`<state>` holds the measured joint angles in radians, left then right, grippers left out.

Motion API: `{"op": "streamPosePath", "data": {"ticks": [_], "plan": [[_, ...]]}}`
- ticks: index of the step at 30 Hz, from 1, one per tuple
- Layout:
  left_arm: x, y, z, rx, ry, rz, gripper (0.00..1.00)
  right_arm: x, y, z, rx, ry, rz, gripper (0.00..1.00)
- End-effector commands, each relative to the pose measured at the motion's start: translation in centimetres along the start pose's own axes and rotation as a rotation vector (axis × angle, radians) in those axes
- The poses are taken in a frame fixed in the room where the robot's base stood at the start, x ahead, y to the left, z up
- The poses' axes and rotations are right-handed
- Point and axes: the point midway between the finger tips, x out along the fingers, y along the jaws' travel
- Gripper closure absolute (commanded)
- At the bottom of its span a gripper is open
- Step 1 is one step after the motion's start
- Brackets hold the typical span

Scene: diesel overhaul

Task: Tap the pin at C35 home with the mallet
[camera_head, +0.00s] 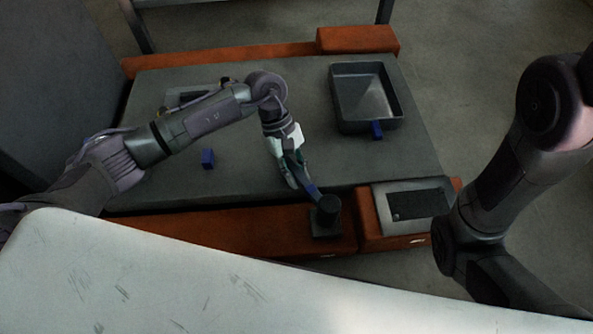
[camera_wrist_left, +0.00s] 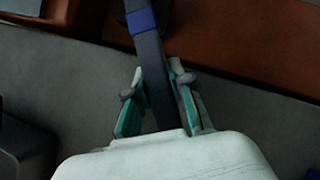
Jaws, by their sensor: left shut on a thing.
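My left gripper (camera_head: 295,178) is shut on the dark handle of the mallet (camera_head: 328,208). The handle has a blue band and runs down and right to a dark round head. The head is over or on a dark square piece (camera_head: 326,229) on the red-brown front beam; contact cannot be told. I cannot make out the pin at C35. My right gripper is out of view.
A dark open tray (camera_head: 339,120) is at the back right of the grey surface (camera_head: 240,182). A small blue block (camera_head: 208,158) stands at left, another blue piece (camera_head: 377,131) by the tray. A framed dark panel (camera_head: 420,204) lies right of the mallet. A pale panel (camera_head: 150,280) crosses the foreground.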

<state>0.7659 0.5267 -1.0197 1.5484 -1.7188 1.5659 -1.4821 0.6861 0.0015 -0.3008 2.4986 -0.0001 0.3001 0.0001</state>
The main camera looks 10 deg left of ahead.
Motion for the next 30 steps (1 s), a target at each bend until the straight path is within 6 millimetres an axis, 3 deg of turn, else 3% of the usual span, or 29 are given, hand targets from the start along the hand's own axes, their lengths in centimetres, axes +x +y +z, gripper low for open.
{"op": "streamPosePath", "data": {"ticks": [16, 30], "plan": [[-8.4, 0.1, 4.9, 0.002, -0.001, 0.002, 1.00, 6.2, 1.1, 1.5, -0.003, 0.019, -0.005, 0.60], [-8.5, 0.0, 5.0, 0.001, -0.002, 0.001, 1.00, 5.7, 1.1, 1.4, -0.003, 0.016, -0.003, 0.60]]}}
